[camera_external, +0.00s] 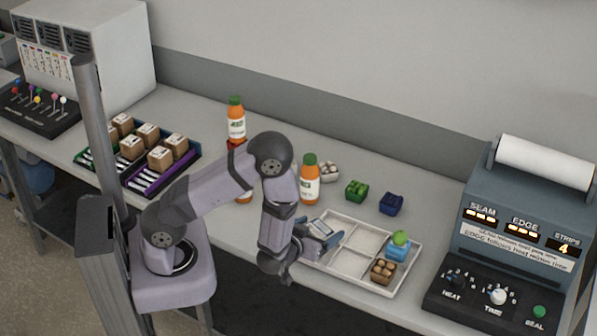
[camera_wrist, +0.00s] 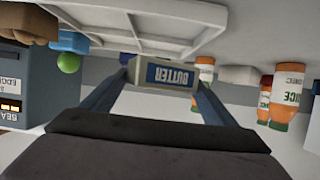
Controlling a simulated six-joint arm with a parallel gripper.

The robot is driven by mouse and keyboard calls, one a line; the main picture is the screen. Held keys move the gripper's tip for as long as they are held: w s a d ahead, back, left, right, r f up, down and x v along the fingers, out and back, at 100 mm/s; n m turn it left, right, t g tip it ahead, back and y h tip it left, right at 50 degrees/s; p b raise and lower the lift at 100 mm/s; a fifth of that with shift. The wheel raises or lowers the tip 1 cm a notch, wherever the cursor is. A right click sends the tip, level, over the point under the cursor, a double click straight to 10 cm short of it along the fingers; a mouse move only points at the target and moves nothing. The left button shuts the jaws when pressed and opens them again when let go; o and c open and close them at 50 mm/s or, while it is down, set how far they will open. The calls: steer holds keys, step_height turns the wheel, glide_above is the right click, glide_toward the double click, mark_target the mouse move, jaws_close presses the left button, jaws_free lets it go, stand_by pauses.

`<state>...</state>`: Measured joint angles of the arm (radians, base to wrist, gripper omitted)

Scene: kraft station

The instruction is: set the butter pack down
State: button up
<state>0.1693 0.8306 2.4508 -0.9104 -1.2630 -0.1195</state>
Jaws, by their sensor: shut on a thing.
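My gripper (camera_external: 318,237) is shut on the butter pack (camera_wrist: 163,76), a white box with a blue label reading BUTTER. In the external view the pack (camera_external: 322,229) is small and partly hidden by the fingers. It is at the left end of the white divided tray (camera_external: 350,263). The tray also shows in the wrist view (camera_wrist: 150,24), which looks upside down. I cannot tell whether the pack touches the tray. The tray's right side holds a blue box (camera_external: 397,252) with a green round item (camera_external: 401,238) on it and a carton of brown eggs (camera_external: 383,271).
Orange juice bottles (camera_external: 310,180) stand behind my arm. A sealing machine (camera_external: 515,240) is on the right. Crates of brown boxes (camera_external: 160,160) are on the left.

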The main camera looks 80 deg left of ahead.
steer(key=shift+f, duration=1.4)
steer(key=shift+f, duration=0.1)
steer(key=shift+f, duration=0.35)
steer(key=o, duration=1.2)
steer(key=shift+o, duration=0.2)
steer(key=shift+r, duration=0.2)
